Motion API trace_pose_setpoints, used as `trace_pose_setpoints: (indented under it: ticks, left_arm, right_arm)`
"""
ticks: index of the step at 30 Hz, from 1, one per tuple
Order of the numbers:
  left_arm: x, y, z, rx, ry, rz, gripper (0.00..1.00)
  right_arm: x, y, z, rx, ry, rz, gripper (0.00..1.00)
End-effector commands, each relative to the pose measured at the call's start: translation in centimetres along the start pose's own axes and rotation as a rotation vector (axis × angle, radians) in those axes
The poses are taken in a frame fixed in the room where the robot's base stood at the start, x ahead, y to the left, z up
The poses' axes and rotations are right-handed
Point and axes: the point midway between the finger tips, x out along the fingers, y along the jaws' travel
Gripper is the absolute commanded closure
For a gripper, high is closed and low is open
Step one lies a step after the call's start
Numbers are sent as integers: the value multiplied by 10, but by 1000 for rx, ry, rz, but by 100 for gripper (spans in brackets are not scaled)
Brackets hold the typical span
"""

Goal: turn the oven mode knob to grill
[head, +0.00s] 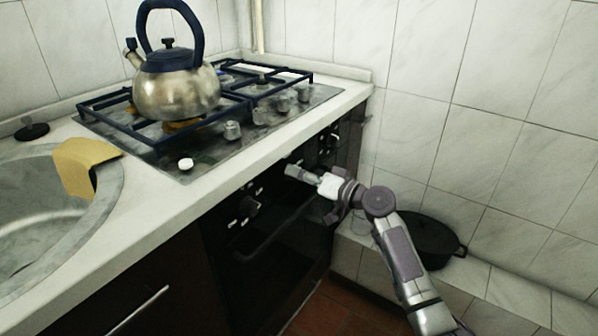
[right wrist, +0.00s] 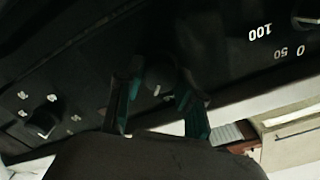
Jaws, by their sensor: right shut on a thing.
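The black oven front (head: 268,250) has a row of dark knobs under the counter edge. My right gripper (head: 300,174) reaches in from the right and is at the middle of this row. In the right wrist view its two greenish fingers (right wrist: 158,90) are shut on a dark round knob (right wrist: 157,72) with a small white mark. The markings around the held knob are hidden or too dark to read, so I cannot tell its setting. Another knob with white symbols around it (right wrist: 42,122) is at the left of that view. My left gripper is not in view.
A knob with numbers including 100 and 50 (right wrist: 308,22) is beside the held one. Below is the oven handle (head: 275,236). The hob (head: 205,160) above carries a steel kettle (head: 178,95). A black pot (head: 432,238) stands on the tiled ledge at right.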

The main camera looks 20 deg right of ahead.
Motion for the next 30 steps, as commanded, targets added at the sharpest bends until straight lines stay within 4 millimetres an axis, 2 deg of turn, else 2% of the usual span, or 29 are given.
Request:
trace_pose_setpoints:
  ticks: [3, 15, 18, 21, 30]
  left_arm:
    - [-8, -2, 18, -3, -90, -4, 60]
    - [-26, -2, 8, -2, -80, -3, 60]
    - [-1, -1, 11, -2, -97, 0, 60]
    - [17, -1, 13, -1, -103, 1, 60]
    - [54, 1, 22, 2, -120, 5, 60]
  right_arm:
    - [0, -1, -2, 111, 2, 1, 98]
    - [0, 0, -2, 487, 2, 1, 98]
    - [0, 1, -2, 572, 2, 2, 98]
    - [0, 1, -2, 647, 2, 1, 98]
    - [0, 2, 0, 806, 2, 1, 98]
